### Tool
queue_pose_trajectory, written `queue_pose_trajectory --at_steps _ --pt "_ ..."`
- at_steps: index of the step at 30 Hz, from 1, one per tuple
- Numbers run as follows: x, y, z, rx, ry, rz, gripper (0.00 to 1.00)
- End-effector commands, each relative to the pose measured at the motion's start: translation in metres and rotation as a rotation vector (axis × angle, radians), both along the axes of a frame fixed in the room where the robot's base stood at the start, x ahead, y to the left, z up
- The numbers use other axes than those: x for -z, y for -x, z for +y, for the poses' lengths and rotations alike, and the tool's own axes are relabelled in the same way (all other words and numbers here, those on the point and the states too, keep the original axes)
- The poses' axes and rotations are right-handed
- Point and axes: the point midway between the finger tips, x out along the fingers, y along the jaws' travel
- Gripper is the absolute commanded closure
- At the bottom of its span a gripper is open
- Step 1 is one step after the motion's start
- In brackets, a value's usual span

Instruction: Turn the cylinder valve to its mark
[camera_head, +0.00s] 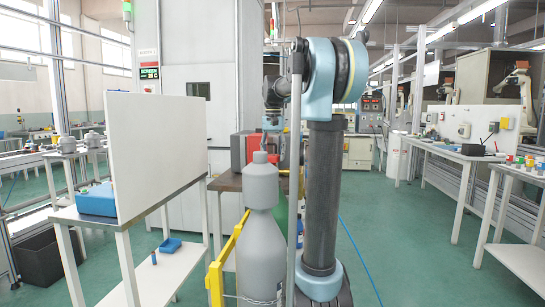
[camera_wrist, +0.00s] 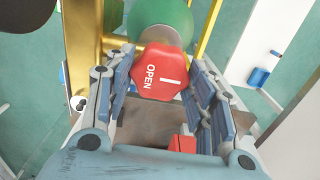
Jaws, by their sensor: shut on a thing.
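The red valve knob (camera_wrist: 158,76) is in the middle of the wrist view, with the white word OPEN and a white line on its face. It sits at the top of a green cylinder (camera_wrist: 168,18). My gripper (camera_wrist: 160,68) has its blue-grey padded fingers on both sides of the knob and is shut on it. In the head view the green cylinder (camera_head: 281,222) is mostly hidden behind a grey cylinder, and the knob cannot be made out. I cannot see a separate reference mark beside the knob.
The grey cylinder (camera_head: 261,250) stands close in front, beside a yellow bracket (camera_head: 216,275). A white panel (camera_head: 155,150) stands on a table at left. The floor at right is clear apart from a blue cable.

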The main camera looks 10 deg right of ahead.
Motion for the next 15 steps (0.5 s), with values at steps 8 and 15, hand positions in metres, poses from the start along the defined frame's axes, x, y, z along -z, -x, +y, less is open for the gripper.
queue_pose_trajectory --at_steps 8,15 --pt "-0.0004 -0.0014 0.0004 -0.001 0.000 -0.003 0.43" --pt "-0.0002 -0.0004 0.0004 -0.001 -0.001 -0.001 0.30"
